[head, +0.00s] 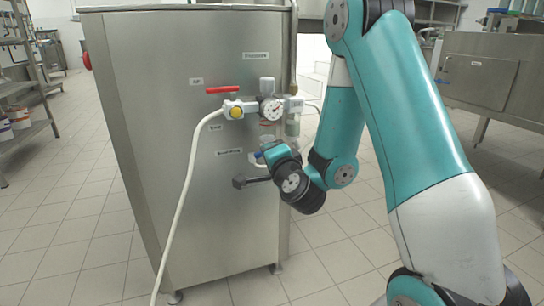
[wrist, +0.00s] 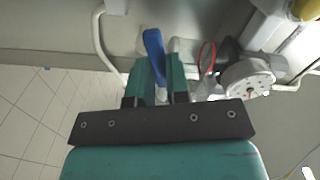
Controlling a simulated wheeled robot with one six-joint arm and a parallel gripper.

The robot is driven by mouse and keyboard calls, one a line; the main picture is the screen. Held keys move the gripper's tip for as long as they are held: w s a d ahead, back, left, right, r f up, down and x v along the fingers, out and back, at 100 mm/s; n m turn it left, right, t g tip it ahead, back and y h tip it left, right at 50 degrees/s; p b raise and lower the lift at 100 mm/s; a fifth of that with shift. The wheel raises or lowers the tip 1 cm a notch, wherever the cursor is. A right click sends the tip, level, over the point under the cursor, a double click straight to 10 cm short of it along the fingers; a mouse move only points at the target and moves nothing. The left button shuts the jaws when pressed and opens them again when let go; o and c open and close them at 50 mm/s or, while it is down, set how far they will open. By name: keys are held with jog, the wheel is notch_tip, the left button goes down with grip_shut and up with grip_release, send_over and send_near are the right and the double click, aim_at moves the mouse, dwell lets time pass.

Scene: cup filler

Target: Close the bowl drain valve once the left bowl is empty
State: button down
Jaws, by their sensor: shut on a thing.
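The blue valve handle (wrist: 153,42) sits between the fingertips of my gripper (wrist: 158,62) in the wrist view. The fingers are shut on it, and its upper end stands out past them. In the head view my gripper (head: 264,157) is at the front panel of the steel cabinet (head: 140,120), below the gauge and beside a small label (head: 230,152). There the handle is mostly hidden by my gripper. The valve body is hard to make out. The left bowl is not in view, so I cannot tell whether it is empty.
Above my gripper are a red lever (head: 222,90), a round gauge (head: 273,109) and a clear filter cup (head: 292,125). The gauge is close on the right in the wrist view (wrist: 248,80). A white hose (head: 185,200) hangs to the left. The tiled floor in front is clear.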

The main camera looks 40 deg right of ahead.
jog(key=shift+s+r+m, duration=0.1)
jog(key=shift+m, duration=1.6)
jog(key=shift+b, duration=0.3)
jog(key=c, duration=1.1)
grip_release()
jog(key=shift+a+r, duration=0.1)
